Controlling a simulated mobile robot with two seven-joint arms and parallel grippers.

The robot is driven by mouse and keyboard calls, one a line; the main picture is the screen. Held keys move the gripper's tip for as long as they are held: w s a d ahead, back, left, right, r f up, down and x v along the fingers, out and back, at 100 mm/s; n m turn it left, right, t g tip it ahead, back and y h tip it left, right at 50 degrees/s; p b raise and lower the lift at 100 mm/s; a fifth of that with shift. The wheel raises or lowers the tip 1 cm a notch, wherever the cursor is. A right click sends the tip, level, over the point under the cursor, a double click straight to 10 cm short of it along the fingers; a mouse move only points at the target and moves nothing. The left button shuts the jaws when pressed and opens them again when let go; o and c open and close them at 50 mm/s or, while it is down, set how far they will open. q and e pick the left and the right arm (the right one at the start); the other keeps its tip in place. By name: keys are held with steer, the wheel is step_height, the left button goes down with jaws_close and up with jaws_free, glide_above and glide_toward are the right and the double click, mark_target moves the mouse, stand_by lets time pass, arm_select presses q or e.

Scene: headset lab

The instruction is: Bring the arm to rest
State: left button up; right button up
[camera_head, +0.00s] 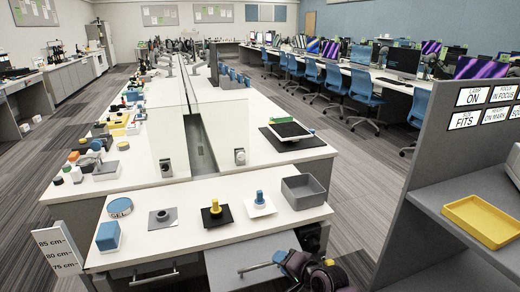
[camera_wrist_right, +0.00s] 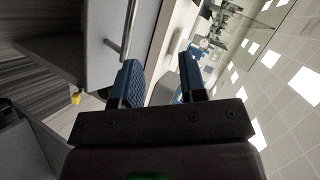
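My right gripper (camera_head: 280,258) is at the bottom of the head view, in front of the workbench. In the right wrist view my right gripper (camera_wrist_right: 160,72) has its two blue fingers apart, with nothing held between them. A metal bar handle (camera_head: 256,267) on a grey front panel (camera_head: 232,260) is just left of the fingers in the head view. The handle (camera_wrist_right: 131,25) also shows beyond the left finger in the wrist view; I cannot tell whether they touch. My left gripper is not in view.
The white workbench (camera_head: 185,238) holds a blue block (camera_head: 108,236), a round tin (camera_head: 119,207), small plates with knobs and a grey bin (camera_head: 304,191). A grey shelf unit (camera_head: 440,200) with a yellow tray (camera_head: 485,221) stands right. Floor shows between bench and shelf.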

steer(key=s+d+r+n+t+h, duration=0.3)
steer(key=s+d+n+t+h, duration=0.1)
steer(key=s+d+n, duration=0.6)
steer(key=s+d+f+g+h, duration=0.1)
steer(key=s+d+f, duration=0.2)
steer(key=s, duration=0.4)
steer(key=s+d+f+m+g+h, duration=0.1)
steer(key=s+d+f, duration=0.2)
steer(key=s, duration=0.5)
steer(key=s+d+f+m+g+h, duration=0.1)
steer(key=s+d+f+h, duration=0.1)
steer(key=s, duration=0.6)
steer(key=shift+s+d+f, duration=0.15)
steer(key=shift+d+f, duration=0.35)
steer(key=shift+d, duration=0.65)
